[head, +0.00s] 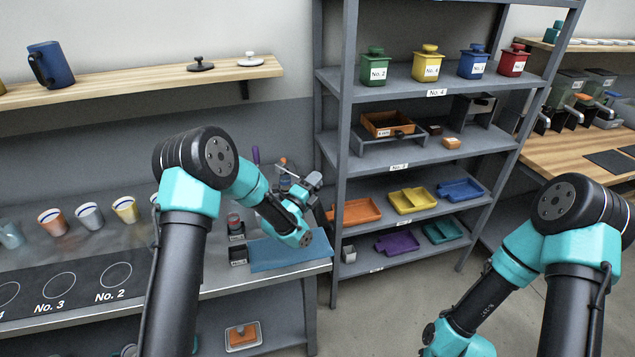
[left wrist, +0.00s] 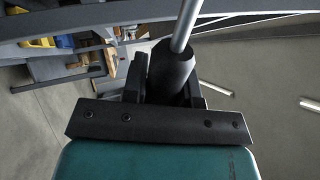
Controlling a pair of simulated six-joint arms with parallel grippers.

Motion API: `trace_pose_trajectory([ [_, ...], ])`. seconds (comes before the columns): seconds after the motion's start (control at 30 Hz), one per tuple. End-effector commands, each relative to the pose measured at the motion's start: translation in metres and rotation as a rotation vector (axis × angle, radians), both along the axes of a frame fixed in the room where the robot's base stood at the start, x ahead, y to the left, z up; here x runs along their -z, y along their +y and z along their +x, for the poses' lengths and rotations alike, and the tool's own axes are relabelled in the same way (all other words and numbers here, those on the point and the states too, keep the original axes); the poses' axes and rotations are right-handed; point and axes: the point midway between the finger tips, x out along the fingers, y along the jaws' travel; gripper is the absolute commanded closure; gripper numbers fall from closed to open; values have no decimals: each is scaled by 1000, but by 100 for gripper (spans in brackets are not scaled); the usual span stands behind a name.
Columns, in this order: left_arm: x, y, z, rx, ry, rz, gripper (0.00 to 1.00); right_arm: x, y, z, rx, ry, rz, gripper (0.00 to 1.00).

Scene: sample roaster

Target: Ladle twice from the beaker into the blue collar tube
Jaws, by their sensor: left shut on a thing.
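My left gripper (head: 306,184) is over the right end of the steel bench. In the left wrist view it is shut on the dark grip (left wrist: 172,72) of a tool with a thin silver shaft (left wrist: 187,22), which looks like the ladle. The tool's far end is outside the wrist view. A small blue piece (head: 285,183) shows just behind the gripper; I cannot tell if it is the blue collar tube. A small red-topped vessel (head: 234,220) stands left of my left forearm. I cannot make out the beaker. My right gripper is out of view.
A blue mat (head: 280,252) lies on the bench's right end, below my left wrist. Dark labelled blocks (head: 238,256) stand at its left. Several cups (head: 89,215) stand farther left. A grey shelf unit (head: 340,200) with trays and canisters rises close on the right.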

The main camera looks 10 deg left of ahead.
Motion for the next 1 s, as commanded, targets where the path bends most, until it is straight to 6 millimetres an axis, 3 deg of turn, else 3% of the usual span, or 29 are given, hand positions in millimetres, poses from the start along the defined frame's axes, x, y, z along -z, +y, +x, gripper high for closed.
trace_pose_trajectory([
  [0.37,-9,3,2,0,19,-43,100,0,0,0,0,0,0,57],
  [1.0,-63,21,10,0,152,-333,100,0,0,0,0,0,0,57],
])
